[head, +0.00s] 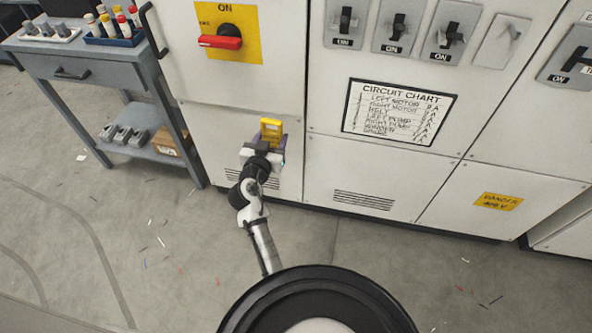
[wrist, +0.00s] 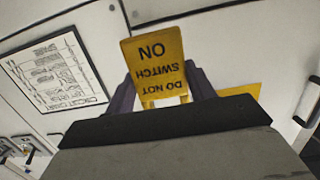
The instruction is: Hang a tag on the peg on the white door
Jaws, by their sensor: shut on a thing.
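My gripper (head: 268,148) is shut on a yellow tag (head: 271,130) and holds it upright in front of the lower part of a white door (head: 215,78). In the wrist view the tag (wrist: 158,58) stands between the two fingers, its words "DO NOT SWITCH ON" upside down. The door carries a yellow plate (head: 249,50) with a red switch handle (head: 220,41), above and left of my gripper. Part of a yellow plate (wrist: 240,91) shows behind the right finger in the wrist view. I cannot make out a peg in either view.
A grey cart (head: 75,68) with a blue rack (head: 115,40) of coloured-capped items stands at the left. A black door handle (head: 153,30) sticks out beside it. A circuit chart (head: 398,112) and several breakers are on the cabinets at right. The grey floor has small scraps.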

